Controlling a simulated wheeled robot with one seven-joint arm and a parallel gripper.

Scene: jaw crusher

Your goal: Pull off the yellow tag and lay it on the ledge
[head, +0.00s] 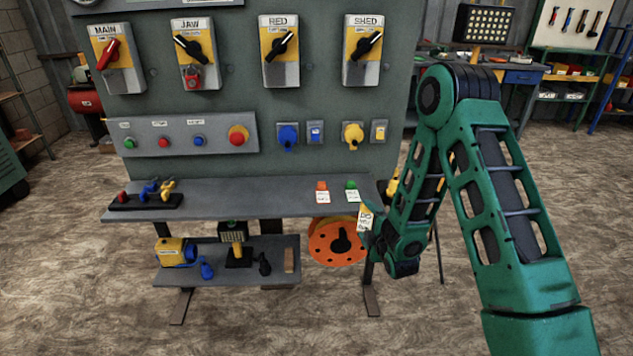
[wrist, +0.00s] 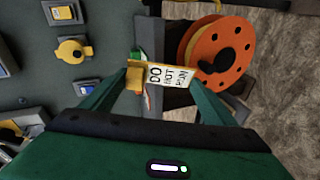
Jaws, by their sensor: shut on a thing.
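The yellow tag (wrist: 168,75) has a white printed label and sits between the fingertips of my gripper (wrist: 150,82) in the wrist view. My gripper is shut on it. In the head view the tag (head: 365,219) is at the right front edge of the grey ledge (head: 250,202), beside my gripper (head: 371,234). I cannot tell whether the tag touches the ledge. A red tag (head: 322,192) and a green tag (head: 351,190) lie on the right end of the ledge. In the wrist view the held tag and fingers partly hide what is behind them.
An orange disc (head: 337,242) is below the ledge, close to my gripper. A rack with small padlocks (head: 147,197) stands on the ledge's left end. The middle of the ledge is clear. A panel with rotary switches (head: 280,50) rises behind it. A lower shelf (head: 225,272) holds tools.

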